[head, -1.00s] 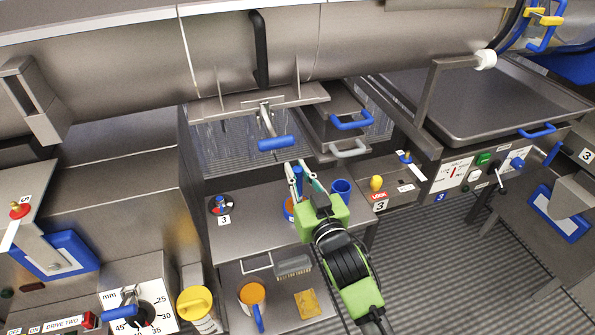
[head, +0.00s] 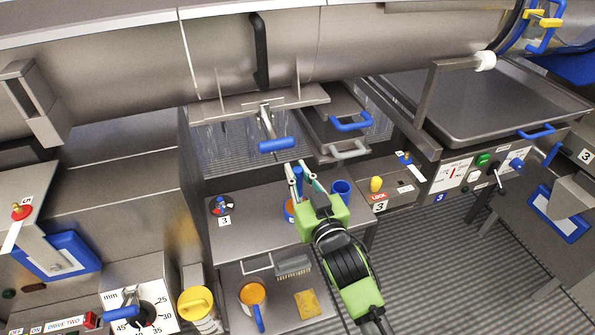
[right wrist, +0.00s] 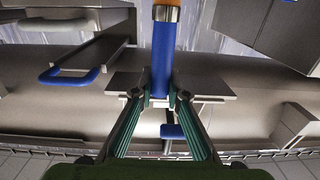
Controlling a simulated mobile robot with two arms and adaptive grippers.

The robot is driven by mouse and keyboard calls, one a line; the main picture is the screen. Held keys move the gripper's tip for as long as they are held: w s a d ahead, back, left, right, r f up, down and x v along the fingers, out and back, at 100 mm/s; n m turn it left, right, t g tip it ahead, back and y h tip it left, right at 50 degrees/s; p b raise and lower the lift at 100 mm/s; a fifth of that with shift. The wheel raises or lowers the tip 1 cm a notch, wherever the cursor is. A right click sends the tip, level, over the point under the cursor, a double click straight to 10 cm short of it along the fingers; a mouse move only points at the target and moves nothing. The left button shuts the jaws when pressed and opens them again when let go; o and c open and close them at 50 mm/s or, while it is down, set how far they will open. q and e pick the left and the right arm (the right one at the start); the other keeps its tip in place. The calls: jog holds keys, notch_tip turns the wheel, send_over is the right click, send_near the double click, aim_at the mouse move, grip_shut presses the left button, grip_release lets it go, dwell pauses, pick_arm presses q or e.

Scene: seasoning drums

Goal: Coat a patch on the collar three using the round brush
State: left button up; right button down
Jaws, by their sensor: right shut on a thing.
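My right gripper (head: 303,178) is shut on a blue handle (right wrist: 162,58), which I take for the round brush. It stands between the fingertips in the right wrist view, with an orange-brown part at the top edge of the picture. The bristles are not clear to see. In the head view the gripper is over the upper steel shelf, beside a blue-and-orange pot (head: 289,210) that it partly hides. A large steel drum (head: 400,45) crosses the top. I cannot tell which part is collar three. My left gripper is not in view.
A blue cup (head: 341,189) and a yellow knob (head: 376,184) are right of the gripper. A blue-handled lever (head: 276,145) hangs above it. A flat brush (head: 293,267), an orange-filled mug (head: 252,293) and a yellow sponge (head: 308,304) are on the lower shelf.

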jog(key=shift+r+p, duration=2.8)
jog(key=shift+r, duration=0.5)
jog(key=shift+f, duration=0.1)
jog(key=shift+s+d+f, duration=0.1)
jog(key=shift+s+d, duration=0.1)
jog(key=shift+d, duration=0.05)
jog(key=s+d+r+m+t+h+b, duration=0.1)
jog(key=s+d+m+h, duration=0.3)
jog(key=s+d, duration=1.1)
jog(key=d+h+b, duration=0.1)
jog(key=d+h, duration=0.1)
jog(key=d, duration=0.1)
jog(key=shift+s+d+b, duration=0.3)
jog(key=shift+b, duration=0.1)
